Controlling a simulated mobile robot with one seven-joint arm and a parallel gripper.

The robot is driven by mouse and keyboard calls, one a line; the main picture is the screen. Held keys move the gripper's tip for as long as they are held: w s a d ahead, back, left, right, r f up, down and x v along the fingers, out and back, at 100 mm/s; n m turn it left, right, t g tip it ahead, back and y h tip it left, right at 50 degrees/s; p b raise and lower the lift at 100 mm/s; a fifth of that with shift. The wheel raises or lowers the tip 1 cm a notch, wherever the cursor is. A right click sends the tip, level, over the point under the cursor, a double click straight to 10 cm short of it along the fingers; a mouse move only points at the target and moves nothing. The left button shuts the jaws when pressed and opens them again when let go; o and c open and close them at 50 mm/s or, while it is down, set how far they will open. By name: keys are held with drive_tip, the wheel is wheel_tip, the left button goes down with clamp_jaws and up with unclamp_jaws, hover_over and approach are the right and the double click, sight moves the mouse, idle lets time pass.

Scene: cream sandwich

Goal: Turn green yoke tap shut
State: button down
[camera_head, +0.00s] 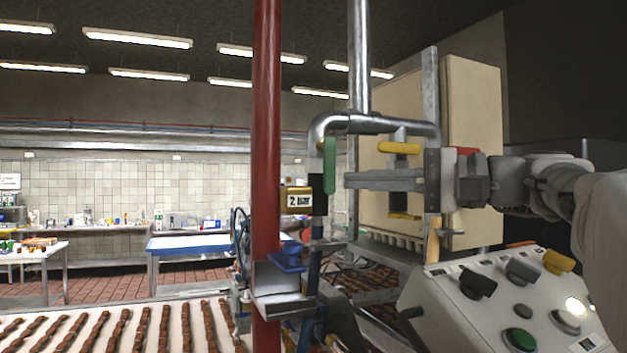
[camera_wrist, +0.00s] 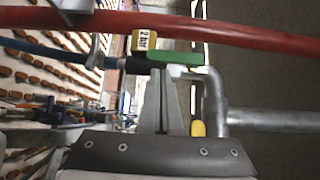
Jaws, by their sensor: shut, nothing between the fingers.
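The green tap handle (camera_head: 330,165) stands upright in the head view, beside the downward run of a bent grey pipe (camera_head: 375,122). In the wrist view the green handle (camera_wrist: 176,59) lies lengthwise, in line with a black fitting (camera_wrist: 137,65). My gripper (camera_head: 350,180) reaches in from the right, level, with its fingers together and empty. Its fingertips are close to the lower end of the green handle; I cannot tell whether they touch. In the wrist view my gripper (camera_wrist: 165,78) points at the handle's side.
A red pipe (camera_head: 266,150) runs vertically left of the tap, with a "2 bar" tag (camera_head: 299,200) between. Yellow handles (camera_head: 399,148) sit by my fingers. A control panel (camera_head: 510,300) is below right. A blue bracket part (camera_head: 288,258) sits lower down, near a conveyor with chocolate bars (camera_head: 108,335).

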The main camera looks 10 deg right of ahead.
sight(333, 190)
drive_tip(key=shift+a, duration=0.3)
